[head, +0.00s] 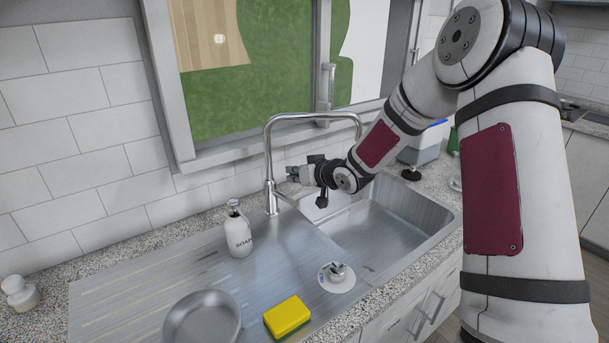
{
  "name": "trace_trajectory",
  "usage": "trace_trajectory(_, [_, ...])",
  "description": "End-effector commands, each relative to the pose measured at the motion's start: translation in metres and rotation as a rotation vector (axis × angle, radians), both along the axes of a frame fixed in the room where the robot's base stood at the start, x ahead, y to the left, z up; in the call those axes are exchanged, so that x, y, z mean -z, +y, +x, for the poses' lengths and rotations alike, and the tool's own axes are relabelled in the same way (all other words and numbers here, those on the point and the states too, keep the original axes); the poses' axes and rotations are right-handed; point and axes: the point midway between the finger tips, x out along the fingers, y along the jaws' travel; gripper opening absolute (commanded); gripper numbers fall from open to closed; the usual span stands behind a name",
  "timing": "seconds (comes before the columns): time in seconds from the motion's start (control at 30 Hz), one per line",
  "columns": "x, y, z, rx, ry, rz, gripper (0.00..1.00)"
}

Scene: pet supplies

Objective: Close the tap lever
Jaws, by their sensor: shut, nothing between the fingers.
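The chrome tap (268,165) stands upright behind the sink, its square-arched spout reaching right over the basin. A short bar, which looks like the lever (287,199), sticks out low on the right of the tap's base; its exact position is hard to make out. My gripper (291,174) is shut and empty, just right of the tap's upright and above the lever. At this size I cannot tell whether the fingertips touch the tap. My arm comes in from the right and covers part of the spout's end. No water stream is visible.
The sink basin (398,232) lies below my gripper. A white soap bottle (238,232), a yellow sponge (287,317), a metal bowl (203,322) and a small white dish (337,284) stand around the drainer. The window frame (250,148) is close behind the tap.

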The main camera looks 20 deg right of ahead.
Motion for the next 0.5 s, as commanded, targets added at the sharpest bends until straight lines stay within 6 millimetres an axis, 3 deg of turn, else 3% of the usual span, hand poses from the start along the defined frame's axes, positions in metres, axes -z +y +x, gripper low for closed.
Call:
trace_trajectory(0.2, [0.029,0.003,-0.011,0.000,0.005,0.000,0.00])
trace_trajectory(0.5, [0.037,0.004,-0.013,0.001,0.002,-0.001,0.00])
